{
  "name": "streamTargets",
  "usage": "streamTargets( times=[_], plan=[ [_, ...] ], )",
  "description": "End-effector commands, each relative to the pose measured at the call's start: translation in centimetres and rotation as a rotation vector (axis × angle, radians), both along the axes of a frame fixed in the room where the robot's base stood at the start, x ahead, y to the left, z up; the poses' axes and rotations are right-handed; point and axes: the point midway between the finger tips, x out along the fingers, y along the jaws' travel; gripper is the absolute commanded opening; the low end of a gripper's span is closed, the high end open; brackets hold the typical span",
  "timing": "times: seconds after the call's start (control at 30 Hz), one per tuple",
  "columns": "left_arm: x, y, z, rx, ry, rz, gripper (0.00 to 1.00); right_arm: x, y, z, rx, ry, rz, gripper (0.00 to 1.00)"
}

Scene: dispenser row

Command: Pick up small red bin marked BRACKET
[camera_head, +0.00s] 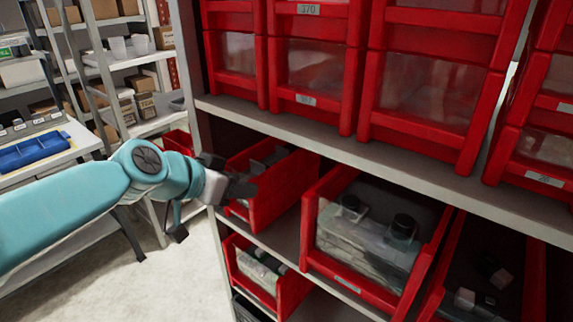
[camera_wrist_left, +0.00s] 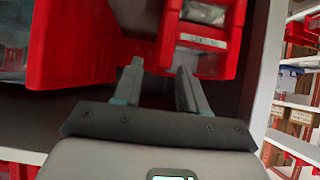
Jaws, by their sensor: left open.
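A small red bin (camera_head: 278,205) sits at the left end of the shelf under the big red drawers. Its pale front label shows in the wrist view, where the bin (camera_wrist_left: 232,30) is at the top centre; the lettering is too blurred to read surely. My left gripper (camera_head: 240,188) is at the bin's front end, covering part of it in the head view. In the wrist view its two fingers (camera_wrist_left: 158,76) are apart with nothing held between them. One finger overlaps the bin's lower front; I cannot tell whether it touches. My right gripper is in neither view.
A larger red bin (camera_head: 312,225) with packed goods stands to the right on the same shelf. Another small red bin (camera_head: 293,296) is on the shelf below. The shelf edge above (camera_head: 330,150) runs close over the bins. Storage racks stand at the left.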

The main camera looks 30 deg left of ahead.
Motion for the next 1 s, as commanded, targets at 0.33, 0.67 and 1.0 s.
streamTargets(
  times=[0.33,0.67,1.0],
  plan=[
    [3.7,0.2,1.2,0.006,-0.008,-0.005,0.42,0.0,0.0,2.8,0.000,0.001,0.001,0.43],
    [9.6,-0.3,0.9,0.008,-0.011,-0.003,0.42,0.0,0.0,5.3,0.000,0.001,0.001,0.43],
    [13.7,-0.9,-1.0,0.007,-0.009,-0.003,0.42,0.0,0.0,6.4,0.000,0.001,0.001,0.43]
  ],
)
